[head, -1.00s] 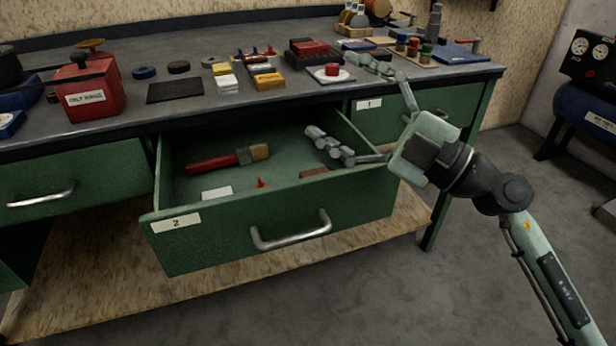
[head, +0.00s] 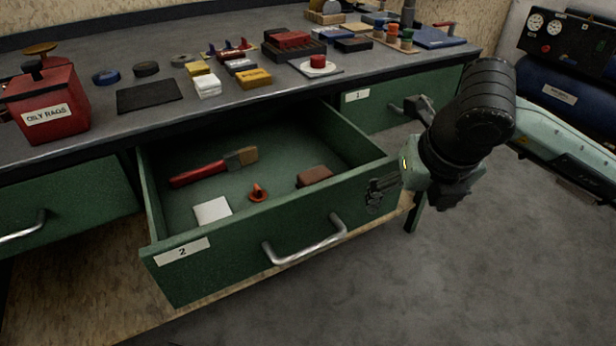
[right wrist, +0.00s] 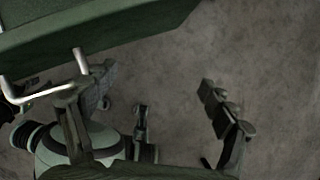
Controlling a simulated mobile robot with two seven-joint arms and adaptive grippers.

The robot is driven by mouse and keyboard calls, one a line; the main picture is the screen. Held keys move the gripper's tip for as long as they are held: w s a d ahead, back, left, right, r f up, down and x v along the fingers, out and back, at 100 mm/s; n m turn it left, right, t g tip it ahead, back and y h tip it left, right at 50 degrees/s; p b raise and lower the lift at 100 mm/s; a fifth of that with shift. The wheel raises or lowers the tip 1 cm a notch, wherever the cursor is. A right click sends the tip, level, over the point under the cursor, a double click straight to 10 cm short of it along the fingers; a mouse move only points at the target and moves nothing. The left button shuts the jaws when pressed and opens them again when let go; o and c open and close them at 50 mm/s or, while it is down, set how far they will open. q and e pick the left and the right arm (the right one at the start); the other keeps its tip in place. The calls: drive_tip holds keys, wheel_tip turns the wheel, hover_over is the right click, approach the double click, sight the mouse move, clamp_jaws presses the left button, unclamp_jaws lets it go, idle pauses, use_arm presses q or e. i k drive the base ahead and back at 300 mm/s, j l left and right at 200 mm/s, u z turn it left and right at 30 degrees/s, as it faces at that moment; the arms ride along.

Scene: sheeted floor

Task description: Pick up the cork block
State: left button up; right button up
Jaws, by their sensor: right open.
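The brown block that I take for the cork block (head: 314,176) lies in the open drawer (head: 230,256) marked 2, towards its right front. My right gripper (head: 400,150) is just right of the drawer's front right corner, outside the drawer and apart from the block. One finger shows against the drawer front and the other near drawer 1. In the right wrist view the gripper (right wrist: 155,85) has its fingers spread with bare floor between them. The block does not show there.
The drawer also holds a red-handled brush (head: 213,168), a white card (head: 212,210) and a small red item (head: 257,193). The drawer handle (head: 305,243) sticks out in front. The bench top (head: 240,110) carries many items. The floor (head: 480,280) at right is clear.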

sight(309, 177)
drive_tip(key=l+u, duration=0.45)
drive_tip(key=l, duration=0.45)
drive_tip(key=i+l+u, duration=0.2)
drive_tip(key=l, duration=0.25)
drive_tip(key=l+u, duration=0.15)
drive_tip(key=l, duration=0.3)
drive_tip(key=j+u, duration=0.2)
drive_tip(key=i+j+u, duration=0.2)
drive_tip(key=j, duration=0.15)
drive_tip(key=j+z, duration=0.25)
drive_tip(key=j, duration=0.25)
